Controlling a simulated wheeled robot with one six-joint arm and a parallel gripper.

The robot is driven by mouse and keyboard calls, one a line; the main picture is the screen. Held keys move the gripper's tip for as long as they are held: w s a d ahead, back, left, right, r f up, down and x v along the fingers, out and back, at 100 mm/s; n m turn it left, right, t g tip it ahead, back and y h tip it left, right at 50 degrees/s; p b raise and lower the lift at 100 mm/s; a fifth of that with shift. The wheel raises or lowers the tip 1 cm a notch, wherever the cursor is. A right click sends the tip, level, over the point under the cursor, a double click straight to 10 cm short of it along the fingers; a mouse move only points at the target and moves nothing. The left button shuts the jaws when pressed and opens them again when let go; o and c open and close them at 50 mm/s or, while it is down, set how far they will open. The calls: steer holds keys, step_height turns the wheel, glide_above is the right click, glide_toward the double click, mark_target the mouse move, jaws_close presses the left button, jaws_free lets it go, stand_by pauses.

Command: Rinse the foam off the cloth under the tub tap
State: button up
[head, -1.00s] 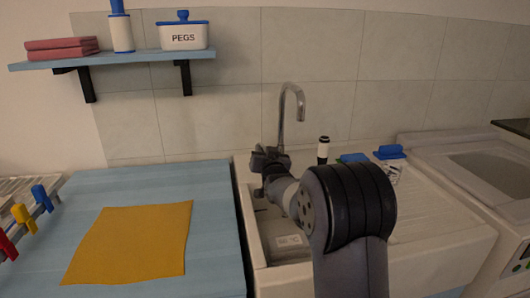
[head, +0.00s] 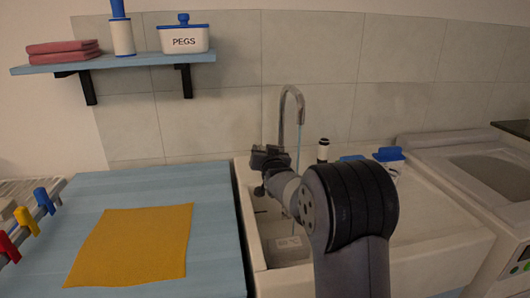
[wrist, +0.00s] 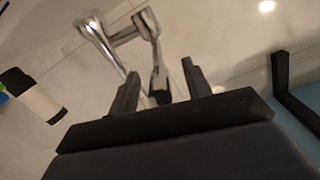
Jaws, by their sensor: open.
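The chrome tub tap (head: 284,105) rises behind the white tub (head: 262,258). A thin bluish stream of water (head: 298,150) shows below its spout. My gripper (head: 266,155) is beside the tap's base in the head view. In the wrist view, the tap (wrist: 105,40) is ahead, and my gripper (wrist: 158,85) is open with a chrome tap part showing between its fingers. I cannot tell whether they touch it. A flat yellow cloth (head: 135,245) lies on the blue worktop; I see no foam on it. My arm hides part of the tub's inside.
A labelled pale object (head: 288,243) lies in the tub. A dark-capped bottle (head: 323,150) and a blue-topped container (head: 389,158) stand at the tub's back. A shelf (head: 140,62) holds folded pink cloths (head: 62,50) and a pegs tub (head: 184,38). Coloured pegs (head: 44,200) line the worktop's left.

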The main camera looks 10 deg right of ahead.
steer(key=s, duration=1)
steer(key=shift+s+r+b, duration=0.4)
steer(key=shift+b, duration=0.05)
steer(key=shift+w, duration=0.1)
steer(key=w, duration=0.7)
steer(key=w+f+p, duration=0.1)
steer(key=w, duration=0.3)
steer(key=shift+s+f+b, duration=0.15)
steer(key=shift+f+b, duration=0.05)
steer(key=shift+b, duration=0.15)
steer(key=shift+t, duration=0.3)
steer(key=shift+r, duration=0.2)
